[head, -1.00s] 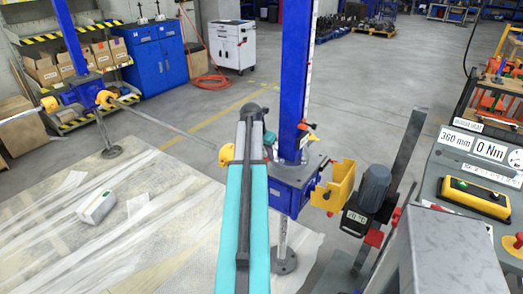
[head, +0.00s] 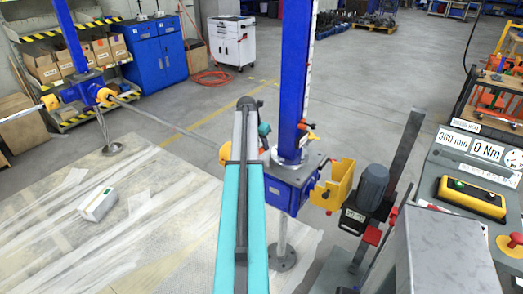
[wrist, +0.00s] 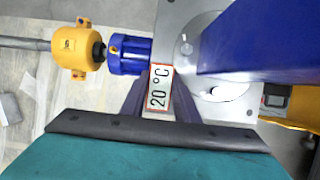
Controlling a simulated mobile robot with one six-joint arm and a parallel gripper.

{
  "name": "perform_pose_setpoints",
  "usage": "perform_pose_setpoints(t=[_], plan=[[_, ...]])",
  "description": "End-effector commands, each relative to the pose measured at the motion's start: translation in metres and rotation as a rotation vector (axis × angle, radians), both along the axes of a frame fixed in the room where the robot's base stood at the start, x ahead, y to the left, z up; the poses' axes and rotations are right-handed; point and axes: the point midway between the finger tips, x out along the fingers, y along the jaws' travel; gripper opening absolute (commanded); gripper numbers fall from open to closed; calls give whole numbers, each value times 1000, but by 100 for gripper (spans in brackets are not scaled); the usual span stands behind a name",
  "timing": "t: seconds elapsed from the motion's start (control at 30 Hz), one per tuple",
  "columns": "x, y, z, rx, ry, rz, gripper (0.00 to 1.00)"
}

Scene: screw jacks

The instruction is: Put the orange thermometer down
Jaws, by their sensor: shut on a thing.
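The orange thermometer (wrist: 160,86) shows in the wrist view as a small white "20 °C" display with an orange-red rim. It sits between the dark fingers of my gripper (wrist: 156,106), which is shut on it. Beyond it are the grey top plate (wrist: 176,22) of a screw jack and its blue column (wrist: 260,38). I cannot tell whether the thermometer touches the plate. In the head view my arm reaches toward the blue jack (head: 292,188), and its links hide the gripper and the held thermometer.
A yellow coupling (wrist: 78,45) and shaft lie left of the jack in the wrist view. In the head view, a yellow guard (head: 333,186) and a grey motor (head: 373,184) with another "20 °C" display stand right of the jack. A control panel (head: 475,180) is at right.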

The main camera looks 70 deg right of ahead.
Motion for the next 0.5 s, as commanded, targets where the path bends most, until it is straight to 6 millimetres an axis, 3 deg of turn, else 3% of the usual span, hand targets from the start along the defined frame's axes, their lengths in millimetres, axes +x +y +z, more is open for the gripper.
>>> perform_pose_setpoints(t=[0.27,0.5], plan=[[0,0,-2,0,0,0,0],[0,1,-20,1,1,1,0]])
